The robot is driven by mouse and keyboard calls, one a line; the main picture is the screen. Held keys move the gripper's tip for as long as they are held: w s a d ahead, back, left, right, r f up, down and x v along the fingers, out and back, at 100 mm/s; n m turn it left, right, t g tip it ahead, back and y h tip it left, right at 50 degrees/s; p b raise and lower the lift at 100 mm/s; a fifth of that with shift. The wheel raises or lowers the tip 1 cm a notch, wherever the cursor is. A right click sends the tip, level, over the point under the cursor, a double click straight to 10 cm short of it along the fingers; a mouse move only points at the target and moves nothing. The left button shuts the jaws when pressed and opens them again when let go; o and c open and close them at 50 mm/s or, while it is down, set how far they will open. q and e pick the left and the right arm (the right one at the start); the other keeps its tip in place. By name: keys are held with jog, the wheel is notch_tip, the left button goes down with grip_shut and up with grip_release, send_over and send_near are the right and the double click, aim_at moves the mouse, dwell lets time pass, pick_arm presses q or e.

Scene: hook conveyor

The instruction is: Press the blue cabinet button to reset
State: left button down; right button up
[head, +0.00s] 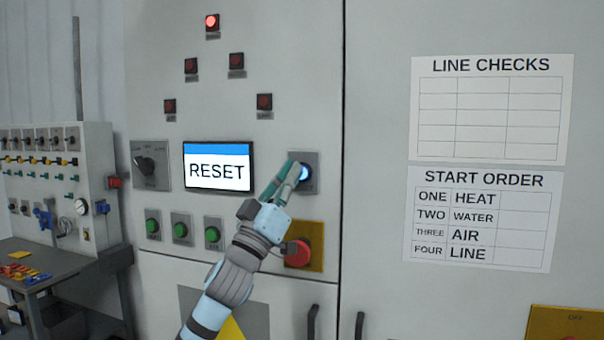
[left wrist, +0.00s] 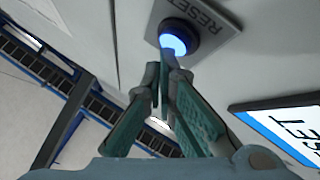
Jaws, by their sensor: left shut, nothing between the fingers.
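The blue button (head: 304,172) glows on a grey plate on the cabinet front, right of the screen. It also shows in the left wrist view (left wrist: 174,44), on a plate marked RESET. My left gripper (head: 294,168) is shut and empty, with its fingertips at the left side of the button in the head view. In the left wrist view the fingertips (left wrist: 166,62) overlap the button's lower edge; I cannot tell whether they touch it. The screen (head: 218,166) reads RESET. My right gripper is not in view.
A red mushroom button (head: 298,253) on a yellow plate sits just below my left gripper. Several green buttons (head: 181,229) and a rotary switch (head: 148,166) are to the left. One red lamp (head: 212,22) is lit at the top. Paper charts (head: 482,218) hang on the right door.

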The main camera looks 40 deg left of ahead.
pick_arm(q)
jog(key=shift+w+a+r, duration=0.1)
jog(key=shift+w, duration=0.3)
dwell(0.3)
jog(key=shift+s+d+b, duration=0.25)
jog(key=shift+s+b, duration=0.3)
jog(key=shift+s, duration=0.2)
